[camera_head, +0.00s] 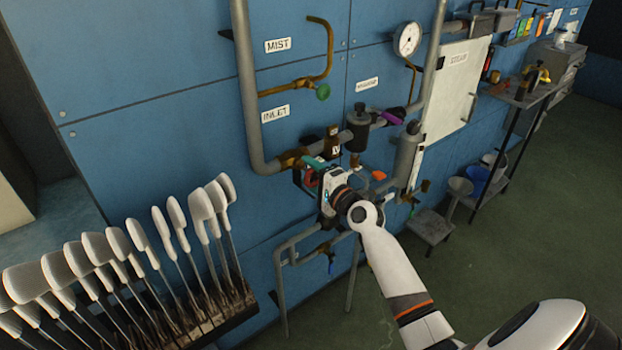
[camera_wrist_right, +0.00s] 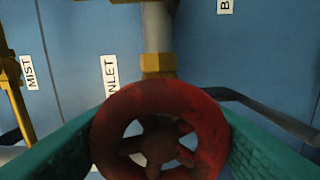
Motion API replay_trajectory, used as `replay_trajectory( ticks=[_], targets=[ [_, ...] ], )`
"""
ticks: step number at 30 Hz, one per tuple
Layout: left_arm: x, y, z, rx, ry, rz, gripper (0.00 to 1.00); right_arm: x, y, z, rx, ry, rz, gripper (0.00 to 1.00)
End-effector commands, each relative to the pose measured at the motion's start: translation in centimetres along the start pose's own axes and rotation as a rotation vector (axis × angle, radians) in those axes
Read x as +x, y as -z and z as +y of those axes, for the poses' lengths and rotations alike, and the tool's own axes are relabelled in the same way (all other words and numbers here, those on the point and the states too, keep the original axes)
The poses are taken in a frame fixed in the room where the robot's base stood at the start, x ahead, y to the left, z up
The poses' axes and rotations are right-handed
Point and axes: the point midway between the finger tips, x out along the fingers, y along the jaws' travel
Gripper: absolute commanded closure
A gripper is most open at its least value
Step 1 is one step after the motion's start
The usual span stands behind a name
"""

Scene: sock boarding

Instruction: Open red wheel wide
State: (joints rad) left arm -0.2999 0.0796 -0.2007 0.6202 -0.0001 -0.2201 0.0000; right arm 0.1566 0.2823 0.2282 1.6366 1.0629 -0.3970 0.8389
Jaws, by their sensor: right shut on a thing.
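The red wheel (camera_wrist_right: 208,120) is a round spoked handwheel on a brass valve (camera_wrist_right: 158,64), and it fills the lower middle of the right wrist view. In the head view a small red part of the wheel (camera_head: 310,180) shows beside my gripper. My right gripper (camera_head: 313,172) has teal fingers, which sit on both sides of the wheel's rim in the wrist view (camera_wrist_right: 160,138). It is shut on the wheel. The gripper body hides most of the valve in the head view. My left gripper is not in view.
Grey pipes (camera_head: 248,90) run along the blue wall panel around the valve. A green knob (camera_head: 323,92), a purple handle (camera_head: 394,116) and an orange handle (camera_head: 378,175) are nearby. A rack of white sock boards (camera_head: 137,236) stands at lower left. The floor at right (camera_head: 510,250) is clear.

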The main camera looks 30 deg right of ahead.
Motion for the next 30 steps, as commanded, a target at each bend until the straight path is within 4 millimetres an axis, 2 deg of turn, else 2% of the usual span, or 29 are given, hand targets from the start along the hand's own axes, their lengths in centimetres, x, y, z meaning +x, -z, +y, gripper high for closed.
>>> replay_trajectory(
  ticks=[13,30],
  targets=[
    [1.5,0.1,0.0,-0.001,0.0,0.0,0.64,0.0,0.0,-0.2,-0.428,0.004,0.002,0.68],
    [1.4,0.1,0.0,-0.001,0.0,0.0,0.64,0.0,0.0,0.0,-0.969,0.004,0.003,0.68]
  ],
)
